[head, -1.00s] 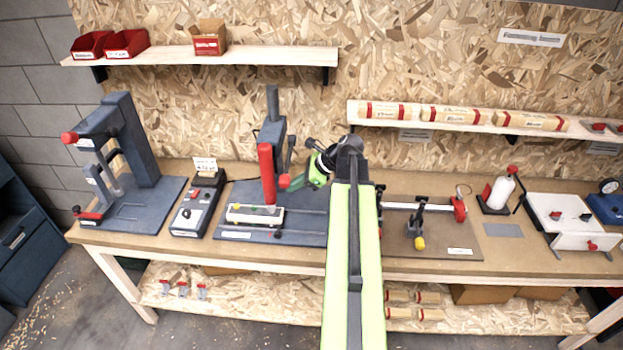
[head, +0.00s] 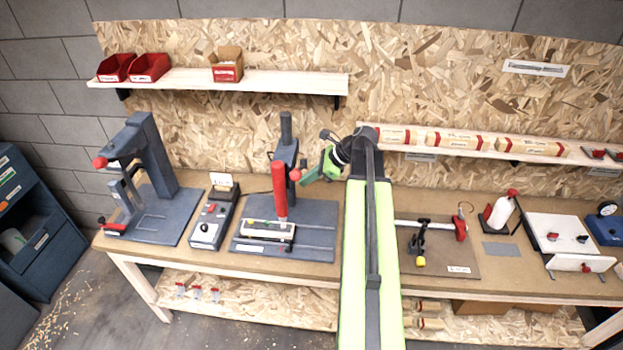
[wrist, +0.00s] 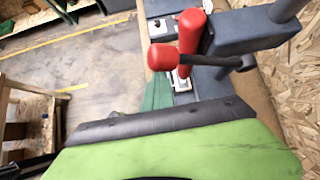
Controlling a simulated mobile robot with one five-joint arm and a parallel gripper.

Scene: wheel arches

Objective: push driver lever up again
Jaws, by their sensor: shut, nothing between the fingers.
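The driver (head: 287,150) is a dark grey post on a base plate, with an upright red cylinder (head: 280,190) on its front. Its lever has a red knob (head: 295,174) just right of the cylinder, near the cylinder's upper part. In the wrist view the red knob (wrist: 162,57) sits at the end of a dark rod, in front of the red cylinder (wrist: 191,30). My gripper (head: 306,179) is green, shut and empty, just right of and slightly below the knob. I cannot tell whether it touches it. A teal finger (wrist: 158,92) shows below the knob.
A pale fixture (head: 266,233) lies on the driver's base. A control box (head: 212,220) and a grey press (head: 155,165) stand to the left. A clamp board (head: 435,255) is right of my arm. Shelves (head: 220,80) hang above.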

